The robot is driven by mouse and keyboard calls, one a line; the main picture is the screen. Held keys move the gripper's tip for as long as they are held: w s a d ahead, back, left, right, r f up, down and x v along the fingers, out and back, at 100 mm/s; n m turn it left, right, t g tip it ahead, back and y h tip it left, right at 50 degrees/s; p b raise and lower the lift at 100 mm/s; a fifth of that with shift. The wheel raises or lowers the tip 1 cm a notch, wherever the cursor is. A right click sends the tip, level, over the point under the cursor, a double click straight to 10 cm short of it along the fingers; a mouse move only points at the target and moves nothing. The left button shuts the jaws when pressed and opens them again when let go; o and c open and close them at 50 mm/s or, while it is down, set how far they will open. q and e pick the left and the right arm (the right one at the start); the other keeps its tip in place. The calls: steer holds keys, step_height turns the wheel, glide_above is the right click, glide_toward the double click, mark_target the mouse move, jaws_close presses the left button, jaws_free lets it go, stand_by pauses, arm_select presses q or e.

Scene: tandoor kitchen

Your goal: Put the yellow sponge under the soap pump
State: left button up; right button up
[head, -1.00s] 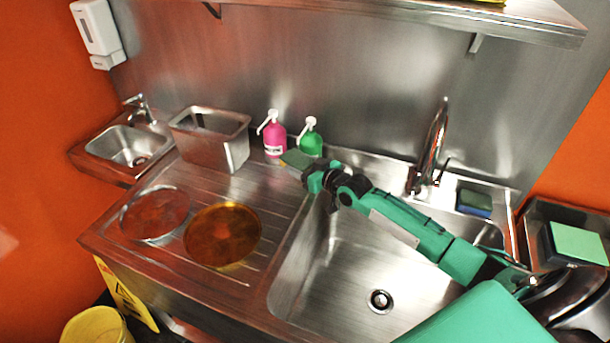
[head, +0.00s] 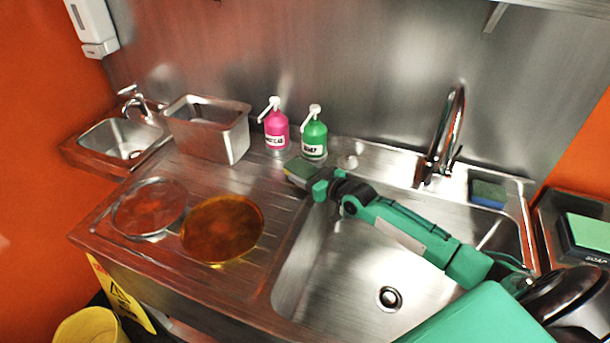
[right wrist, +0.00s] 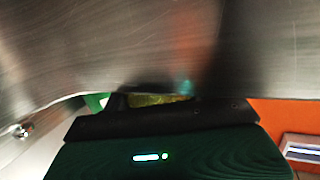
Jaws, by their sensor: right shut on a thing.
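The sponge (head: 298,169), with a green top and a yellowish side, is held at the tip of my right gripper (head: 308,178). The gripper is shut on it, at the right edge of the ribbed drainboard near the sink. A strip of yellow also shows at the jaws in the right wrist view (right wrist: 158,99). Two pump bottles stand behind it against the back wall: a pink one (head: 276,132) and a green one (head: 314,138), both with white pumps. The sponge is in front of the green bottle, apart from it in the picture. My left gripper is not in view.
A steel bin (head: 238,142) stands left of the bottles. Two round plates, one clear (head: 150,207) and one amber (head: 222,229), lie on the drainboard. A tap (head: 453,130) rises behind the sink (head: 340,270). A blue-and-green sponge (head: 488,193) lies at the sink's right rear.

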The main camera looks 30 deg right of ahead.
steer(key=shift+s, duration=0.2)
steer(key=shift+f+b, duration=0.15)
steer(key=shift+b, duration=0.15)
steer(key=o, duration=0.9)
steer(key=shift+w+f, duration=0.1)
steer(key=shift+o, duration=0.2)
steer(key=shift+r+p, duration=0.3)
steer(key=shift+r, duration=0.05)
steer(key=b+v, duration=0.1)
steer(key=v, duration=1.1)
